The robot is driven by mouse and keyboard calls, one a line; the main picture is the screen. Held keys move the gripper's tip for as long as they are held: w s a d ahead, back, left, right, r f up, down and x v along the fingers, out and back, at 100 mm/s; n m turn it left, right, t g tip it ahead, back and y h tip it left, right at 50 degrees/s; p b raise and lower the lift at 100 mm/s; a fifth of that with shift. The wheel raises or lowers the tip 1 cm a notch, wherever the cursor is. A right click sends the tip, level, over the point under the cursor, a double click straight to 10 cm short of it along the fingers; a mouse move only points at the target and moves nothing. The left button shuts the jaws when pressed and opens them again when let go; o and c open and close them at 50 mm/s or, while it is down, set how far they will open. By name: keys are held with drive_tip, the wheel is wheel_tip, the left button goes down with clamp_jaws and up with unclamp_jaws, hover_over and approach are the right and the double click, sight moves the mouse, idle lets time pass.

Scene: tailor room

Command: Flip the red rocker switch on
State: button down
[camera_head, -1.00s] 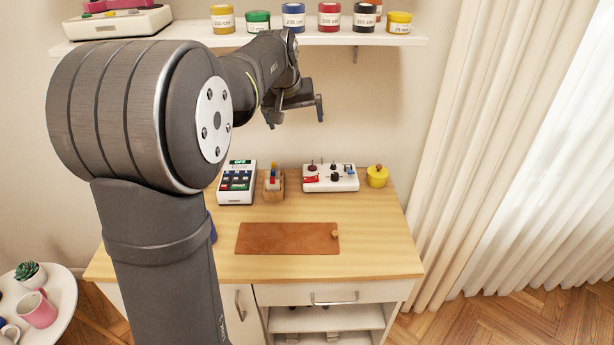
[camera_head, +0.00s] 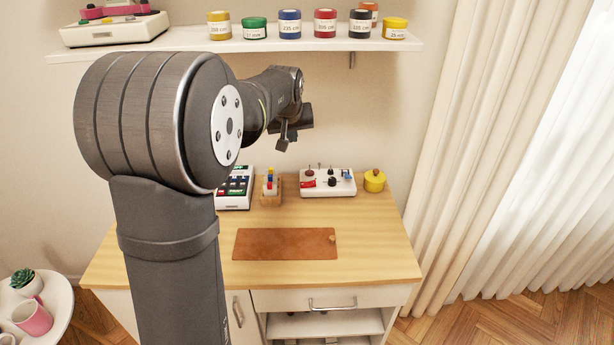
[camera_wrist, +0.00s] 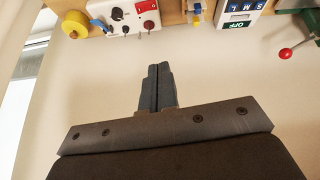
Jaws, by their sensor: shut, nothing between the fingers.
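The red rocker switch (camera_head: 308,184) sits on the left part of a white control box (camera_head: 343,191) at the back of the wooden table. In the wrist view the red rocker (camera_wrist: 145,5) shows at the top edge, partly cut off, on the white box (camera_wrist: 125,22). Its tilt is too small to read. My gripper (camera_head: 284,144) hangs in the air above the back of the table, higher than the box and a little to its left. In the wrist view its two fingers (camera_wrist: 158,68) are together, with nothing between them and not touching the box.
The box also carries dark knobs and a blue part. A brown mat (camera_head: 285,244) lies in front.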

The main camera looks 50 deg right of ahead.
drive_tip(key=s+d+f+t+h, duration=0.1)
drive_tip(key=d+f, duration=0.1)
drive_tip(key=f, duration=0.3)
drive_tip(key=s+d+f+h, duration=0.1)
drive_tip(key=d+f, duration=0.1)
drive_tip(key=f, duration=0.4)
drive_tip(key=shift+d+t+h, duration=0.3)
drive_tip(key=shift+d+t, duration=0.05)
drive_tip(key=shift+t, duration=0.05)
drive_tip(key=shift+f, duration=0.15)
approach(315, 180)
drive_tip(key=w+d, duration=0.2)
drive_tip(key=shift+w+d, duration=0.15)
drive_tip(key=shift+w, duration=0.15)
drive_tip(key=shift+d+f, duration=0.15)
drive_tip(key=shift+f, duration=0.35)
drive_tip(key=shift+d+f, duration=0.15)
drive_tip(key=shift+f, duration=0.35)
drive_tip(key=shift+d+f, duration=0.15)
drive_tip(key=shift+f, duration=0.9)
drive_tip(key=shift+s, duration=0.1)
